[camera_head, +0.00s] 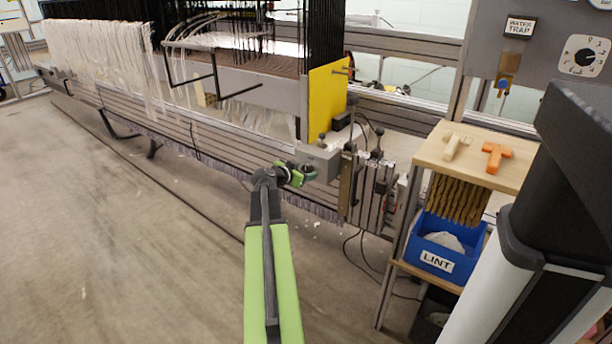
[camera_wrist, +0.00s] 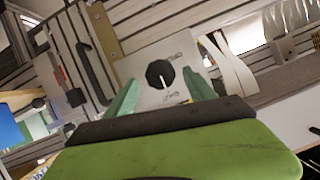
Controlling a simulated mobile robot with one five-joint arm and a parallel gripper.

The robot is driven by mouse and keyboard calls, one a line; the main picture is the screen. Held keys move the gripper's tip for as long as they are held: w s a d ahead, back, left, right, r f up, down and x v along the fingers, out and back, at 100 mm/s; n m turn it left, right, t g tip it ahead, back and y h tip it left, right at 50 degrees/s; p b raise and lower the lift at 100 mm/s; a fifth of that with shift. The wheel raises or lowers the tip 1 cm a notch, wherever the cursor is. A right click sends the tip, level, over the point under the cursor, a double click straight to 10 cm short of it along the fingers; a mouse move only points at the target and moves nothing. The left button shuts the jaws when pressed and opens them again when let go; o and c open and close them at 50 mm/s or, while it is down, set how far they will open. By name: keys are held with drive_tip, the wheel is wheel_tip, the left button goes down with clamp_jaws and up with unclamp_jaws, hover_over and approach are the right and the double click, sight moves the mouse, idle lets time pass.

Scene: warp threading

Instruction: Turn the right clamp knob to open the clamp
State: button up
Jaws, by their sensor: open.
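The right clamp knob (camera_wrist: 160,73) is a round black knob with a white pointer line. It sits on a pale plate (camera_wrist: 148,98) with small lettering, too small to read surely. In the wrist view my gripper (camera_wrist: 159,80) is open, with one green finger on each side of the knob and gaps between. I cannot tell whether the fingertips reach its depth. In the head view my gripper (camera_head: 303,174) is at the grey clamp block (camera_head: 322,157), at the right end of the loom's front beam. The knob is not clearly visible there.
White warp threads (camera_head: 100,55) hang at the left. A yellow panel (camera_head: 326,98) stands just above the block. At right, a wooden shelf (camera_head: 430,155) holds a pale and an orange piece (camera_head: 496,156), above a blue LINT bin (camera_head: 440,262). The floor at left is open.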

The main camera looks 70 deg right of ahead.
drive_tip(key=shift+x, duration=0.85)
